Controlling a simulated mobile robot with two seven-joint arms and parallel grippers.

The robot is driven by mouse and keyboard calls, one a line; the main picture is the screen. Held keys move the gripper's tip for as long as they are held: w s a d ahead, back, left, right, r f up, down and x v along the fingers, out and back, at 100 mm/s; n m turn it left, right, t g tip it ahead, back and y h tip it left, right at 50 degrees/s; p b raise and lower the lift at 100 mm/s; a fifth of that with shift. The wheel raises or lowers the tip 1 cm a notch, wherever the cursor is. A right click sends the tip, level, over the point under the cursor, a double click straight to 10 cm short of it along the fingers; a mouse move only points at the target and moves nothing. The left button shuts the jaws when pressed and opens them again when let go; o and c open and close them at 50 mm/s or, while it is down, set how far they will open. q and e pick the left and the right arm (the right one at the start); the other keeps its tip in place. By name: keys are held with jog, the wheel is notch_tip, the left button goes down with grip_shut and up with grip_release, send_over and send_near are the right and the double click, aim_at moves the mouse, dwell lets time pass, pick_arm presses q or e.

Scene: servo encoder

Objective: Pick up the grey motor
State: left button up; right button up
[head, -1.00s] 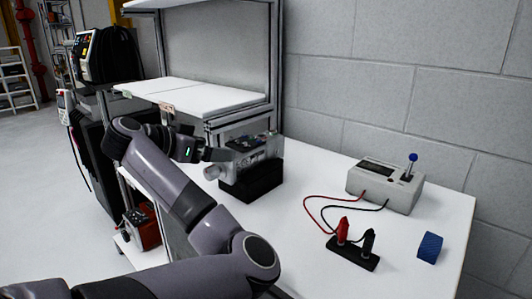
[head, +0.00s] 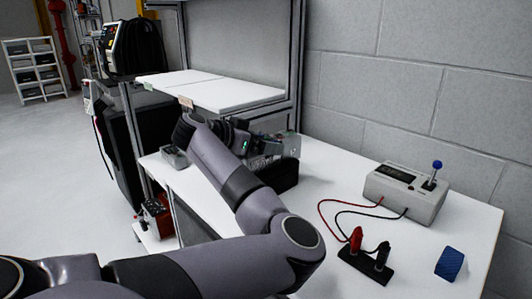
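The grey motor (head: 259,162) sits on a black block (head: 284,175) on the white bench, below the shelf. My forearm hides much of its near side. My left arm comes in from the lower left and bends back, and my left gripper (head: 270,146) points right, at the top of the motor. Its fingers overlap the motor in the picture, so I cannot tell whether they touch it or how far apart they are. My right gripper is out of view.
A grey box with a blue-knobbed lever (head: 408,190) has red and black leads running to a black terminal block (head: 366,262). A shelf (head: 225,92) overhangs behind the gripper. A small grey open box (head: 174,157) stands at the left.

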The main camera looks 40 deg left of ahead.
pick_arm(q)
grip_shut()
jog(key=shift+w+r, duration=0.1)
jog(key=shift+r, duration=0.15)
